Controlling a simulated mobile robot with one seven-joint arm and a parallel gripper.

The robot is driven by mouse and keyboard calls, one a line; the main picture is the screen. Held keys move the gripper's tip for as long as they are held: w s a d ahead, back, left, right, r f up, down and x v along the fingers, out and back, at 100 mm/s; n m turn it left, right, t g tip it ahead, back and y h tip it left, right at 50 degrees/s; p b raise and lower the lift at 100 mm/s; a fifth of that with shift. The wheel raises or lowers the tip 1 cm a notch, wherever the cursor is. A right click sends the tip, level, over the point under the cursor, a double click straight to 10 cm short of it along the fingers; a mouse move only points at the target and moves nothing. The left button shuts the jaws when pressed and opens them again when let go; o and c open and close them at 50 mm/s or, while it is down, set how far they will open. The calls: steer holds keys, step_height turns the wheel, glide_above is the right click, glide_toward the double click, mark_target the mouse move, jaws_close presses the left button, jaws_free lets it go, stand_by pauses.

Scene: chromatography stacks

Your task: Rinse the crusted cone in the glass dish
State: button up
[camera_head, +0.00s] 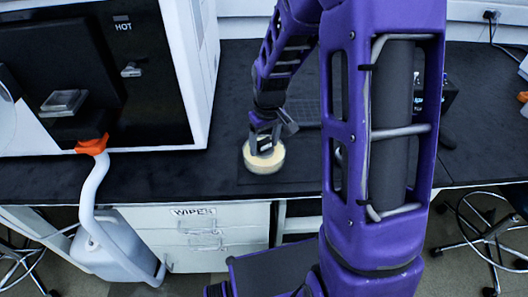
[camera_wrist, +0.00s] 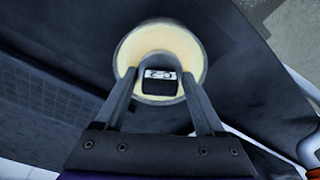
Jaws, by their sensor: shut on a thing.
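The round glass dish (camera_head: 250,160) with pale yellow contents stands on the dark bench. It also shows in the wrist view (camera_wrist: 192,48). My gripper (camera_head: 264,141) points down over the dish. In the wrist view, my gripper (camera_wrist: 159,80) has its two fingers on either side of the cone (camera_wrist: 159,87), shut on it. The cone shows a dark top with a small white label, whose marking I cannot read surely. It sits within the dish's outline, its lower part hidden. I cannot see any crust or tell how deep it is.
A large white and black instrument marked HOT (camera_head: 150,70) stands on the left. A drawer labelled WIPES (camera_head: 195,212) is below. Bare bench (camera_head: 190,172) lies left of the dish.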

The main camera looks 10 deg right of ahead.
mark_target(264, 141)
steer(key=shift+r+p, duration=3.85)
steer(key=shift+r, duration=1.15)
